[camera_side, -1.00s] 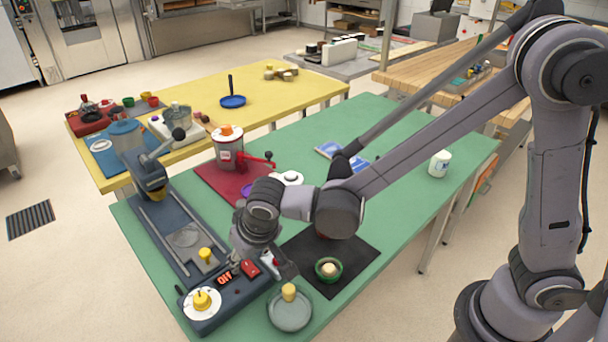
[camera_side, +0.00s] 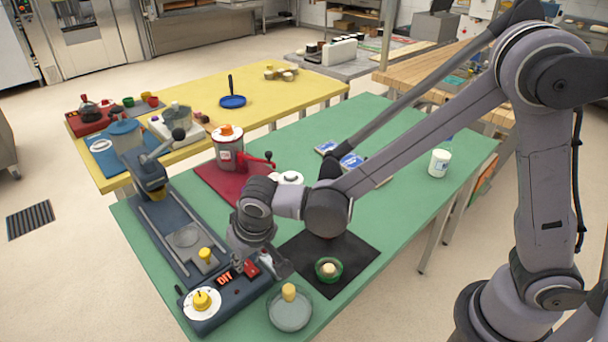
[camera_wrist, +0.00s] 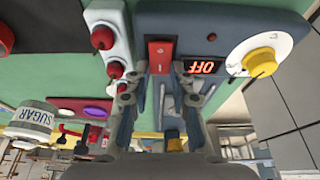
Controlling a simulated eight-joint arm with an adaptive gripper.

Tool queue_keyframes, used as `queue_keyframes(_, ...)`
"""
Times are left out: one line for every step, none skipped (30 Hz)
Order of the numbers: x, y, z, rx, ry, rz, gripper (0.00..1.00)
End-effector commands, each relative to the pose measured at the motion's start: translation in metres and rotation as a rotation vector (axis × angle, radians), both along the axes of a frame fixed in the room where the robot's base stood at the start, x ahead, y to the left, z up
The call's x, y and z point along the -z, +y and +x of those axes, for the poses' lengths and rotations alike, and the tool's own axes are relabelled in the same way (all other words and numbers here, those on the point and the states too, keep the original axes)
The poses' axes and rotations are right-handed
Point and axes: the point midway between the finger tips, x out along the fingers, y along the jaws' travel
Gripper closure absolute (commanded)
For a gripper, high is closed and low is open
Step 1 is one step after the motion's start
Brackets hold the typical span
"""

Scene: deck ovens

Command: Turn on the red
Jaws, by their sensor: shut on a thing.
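A red rocker switch (camera_side: 251,268) sits on the blue front panel of the slicer-like machine (camera_side: 230,297). Beside it a display (camera_side: 224,279) reads OFF. In the wrist view the red switch (camera_wrist: 160,52) lies between the fingertips of my gripper (camera_wrist: 160,69), and the OFF display (camera_wrist: 203,67) is just right of it. In the side view my gripper (camera_side: 264,262) points down at the panel, close by the switch. My gripper is shut on the red switch; the exact contact is small and partly hidden by the fingers.
A white dial with a yellow knob (camera_side: 202,300) is on the same panel. A white unit with red knobs (camera_wrist: 106,42) stands close to the fingers. The right side of the green table is mostly clear.

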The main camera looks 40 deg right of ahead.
Motion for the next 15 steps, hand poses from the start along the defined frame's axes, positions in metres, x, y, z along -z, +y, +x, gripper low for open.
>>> queue_keyframes(0.0007, -0.0007, 0.0018, 0.004, 0.029, -0.001, 1.0)
queue_keyframes(0.0007, -0.0006, 0.0023, 0.003, 0.045, 0.001, 1.0)
queue_keyframes(0.0006, -0.0008, 0.0025, 0.002, 0.062, 0.0, 1.0)
queue_keyframes(0.0006, -0.0006, 0.0025, 0.002, 0.069, 0.001, 1.0)
queue_keyframes(0.0007, -0.0004, 0.0024, 0.001, 0.072, 0.001, 1.0)
queue_keyframes(0.0008, -0.0003, 0.0021, 0.001, 0.072, 0.001, 1.0)
queue_keyframes(0.0007, -0.0003, 0.0019, 0.001, 0.072, 0.001, 1.0)
queue_keyframes(0.0007, -0.0003, 0.0019, 0.001, 0.071, 0.001, 1.0)
queue_keyframes(0.0007, -0.0003, 0.0018, 0.001, 0.071, 0.001, 1.0)
queue_keyframes(0.0007, -0.0003, 0.0018, 0.001, 0.071, 0.001, 1.0)
queue_keyframes(0.0007, -0.0003, 0.0018, 0.001, 0.071, 0.001, 1.0)
queue_keyframes(0.0006, -0.0003, 0.0018, 0.001, 0.07, 0.001, 0.69)
queue_keyframes(0.0006, -0.0003, 0.0018, 0.001, 0.07, 0.001, 0.6)
queue_keyframes(0.0006, -0.0003, 0.0018, 0.001, 0.07, 0.001, 0.55)
queue_keyframes(0.0006, -0.0003, 0.0019, 0.001, 0.07, 0.001, 0.55)
